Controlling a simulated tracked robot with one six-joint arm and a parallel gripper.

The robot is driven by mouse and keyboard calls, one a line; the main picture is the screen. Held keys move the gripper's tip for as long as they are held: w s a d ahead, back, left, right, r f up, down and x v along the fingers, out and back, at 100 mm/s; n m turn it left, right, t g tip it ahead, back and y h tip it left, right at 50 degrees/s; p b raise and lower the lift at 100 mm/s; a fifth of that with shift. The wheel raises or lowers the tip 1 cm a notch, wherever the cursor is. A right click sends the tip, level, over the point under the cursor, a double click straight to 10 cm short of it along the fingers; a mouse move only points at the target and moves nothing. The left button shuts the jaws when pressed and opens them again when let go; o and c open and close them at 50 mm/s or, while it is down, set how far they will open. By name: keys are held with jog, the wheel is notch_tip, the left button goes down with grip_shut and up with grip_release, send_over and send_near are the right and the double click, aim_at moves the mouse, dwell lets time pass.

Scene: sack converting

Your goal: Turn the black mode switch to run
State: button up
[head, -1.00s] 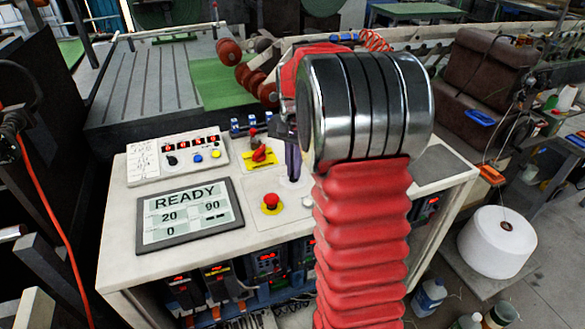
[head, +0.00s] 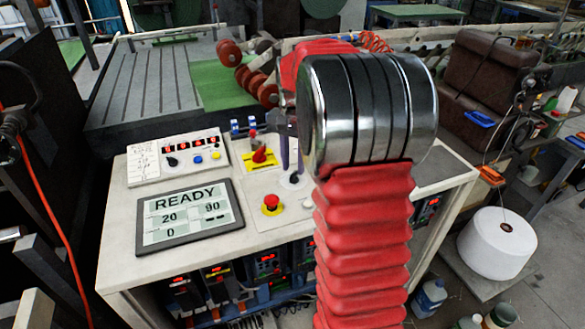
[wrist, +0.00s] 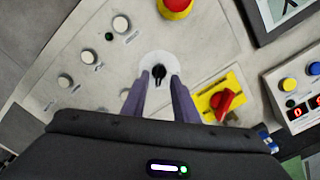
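The black mode switch (wrist: 159,71) is a small dark knob on a round white plate. In the wrist view it lies at the centre, just beyond and between my fingertips. Its pointer appears roughly in line with the fingers, but its marked position is not readable. In the head view the switch (head: 294,179) shows on the console, right of the red emergency button. My gripper (wrist: 160,83) is open, with one purple finger on each side of the switch's line. Contact with the knob is not visible. In the head view my arm hides most of the gripper.
A red rotary handle on a yellow plate (wrist: 223,100) sits close to the right finger. A red emergency button (head: 271,203) is near the switch. White push buttons (wrist: 121,23) line the panel. The display (head: 188,215) reads READY, 20, 90, 0.

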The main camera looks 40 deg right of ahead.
notch_tip(320, 180, up, 12)
jog(key=shift+f, duration=0.25)
dwell(0.6)
jog(key=s+a+f+n+t, duration=0.1)
jog(key=s+a+f+n, duration=0.15)
jog(key=f+n, duration=0.2)
jog(key=s+a+n+t, duration=0.4)
jog(key=s+a+n, duration=0.3)
jog(key=s+a, duration=1.1)
jog(key=a, duration=0.4)
jog(key=shift+s+f+t, duration=0.2)
jog(key=shift+f+t, duration=0.1)
jog(key=shift+f, duration=0.05)
jog(key=shift+a+n, duration=0.1)
jog(key=shift+n, duration=0.15)
dwell(0.4)
